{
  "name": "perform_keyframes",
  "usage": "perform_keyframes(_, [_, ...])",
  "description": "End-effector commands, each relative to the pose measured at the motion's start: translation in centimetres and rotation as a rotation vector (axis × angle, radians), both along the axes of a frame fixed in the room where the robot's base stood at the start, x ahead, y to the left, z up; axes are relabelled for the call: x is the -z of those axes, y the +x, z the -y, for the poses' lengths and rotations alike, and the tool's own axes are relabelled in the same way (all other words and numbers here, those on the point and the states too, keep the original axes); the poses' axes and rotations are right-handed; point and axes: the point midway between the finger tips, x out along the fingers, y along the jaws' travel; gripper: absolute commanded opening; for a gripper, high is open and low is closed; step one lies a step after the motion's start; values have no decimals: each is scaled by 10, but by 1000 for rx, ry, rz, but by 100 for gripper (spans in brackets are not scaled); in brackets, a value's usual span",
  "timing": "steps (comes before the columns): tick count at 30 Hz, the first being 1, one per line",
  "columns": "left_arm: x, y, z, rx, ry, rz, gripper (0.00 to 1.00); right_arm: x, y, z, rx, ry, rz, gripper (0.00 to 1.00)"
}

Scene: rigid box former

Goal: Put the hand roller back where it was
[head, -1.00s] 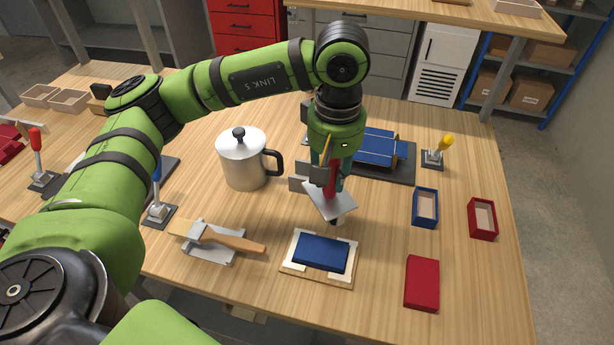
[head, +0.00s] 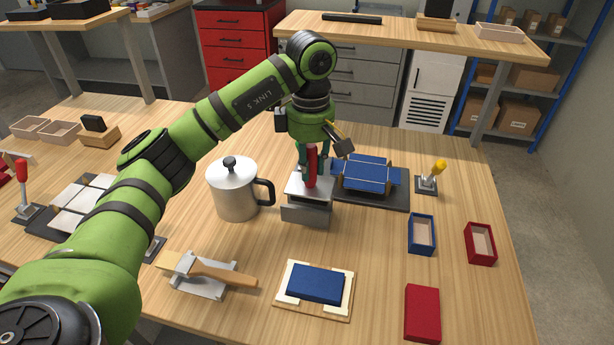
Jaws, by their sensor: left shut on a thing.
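The hand roller, with a red handle (head: 311,163), is upright in my left gripper (head: 311,172). The gripper points down from above and is shut on the handle. A grey metal holder (head: 305,214) stands at the roller's lower end, right of the steel pot. The roller's lower part is partly hidden, so I cannot tell whether it rests in the holder or hovers just over it. My right gripper is not in view.
The lidded steel pot (head: 236,192) stands close on the left. A blue panelled fixture (head: 368,176) is close on the right. In front lie a wooden-handled brush (head: 222,274) on its rest and a blue box piece (head: 315,284) on a board. Small boxes lie at right.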

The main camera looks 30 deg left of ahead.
Motion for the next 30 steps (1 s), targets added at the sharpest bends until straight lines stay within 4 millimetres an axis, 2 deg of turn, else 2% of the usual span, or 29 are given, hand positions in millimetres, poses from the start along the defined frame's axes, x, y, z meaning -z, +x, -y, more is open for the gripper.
perform_keyframes(3, [6,9,-10,0,-1,0,0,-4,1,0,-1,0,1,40])
perform_keyframes(7, [14,11,-13,3,0,0,0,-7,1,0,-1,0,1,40])
perform_keyframes(15, [47,11,-13,2,0,1,0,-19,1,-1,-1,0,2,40])
perform_keyframes(30, [57,11,-13,2,1,3,0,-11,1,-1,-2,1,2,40])
